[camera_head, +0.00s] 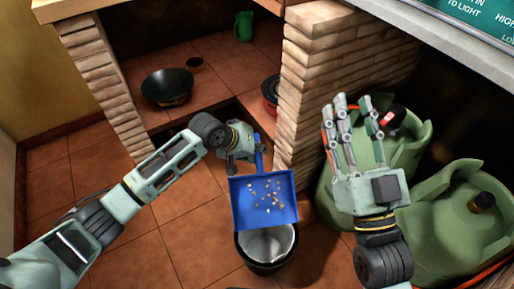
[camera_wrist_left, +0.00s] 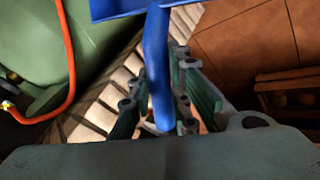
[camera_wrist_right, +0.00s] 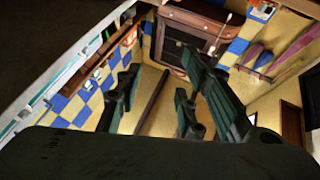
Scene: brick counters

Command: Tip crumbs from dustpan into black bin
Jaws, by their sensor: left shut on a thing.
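The blue dustpan (camera_head: 240,212) is in the middle of the head view, with several pale crumbs (camera_head: 266,195) lying on its pan. The black bin (camera_head: 246,262) stands on the floor below it, with a light inside; the dustpan's front edge overlaps the bin's mouth in the picture. My left gripper (camera_head: 245,158) is shut on the dustpan's handle, which shows between the fingers in the left wrist view (camera_wrist_left: 155,70). My right gripper (camera_head: 355,108) is raised at the right, open and empty; its spread fingers also show in the right wrist view (camera_wrist_right: 160,95).
Green gas cylinders (camera_head: 468,225) stand at the right, behind my right gripper. A brick pillar (camera_head: 305,95) rises behind the dustpan. A dark bowl (camera_head: 167,88) and a green mug (camera_head: 243,26) are in the tiled alcove. The tiled floor left of the bin is free.

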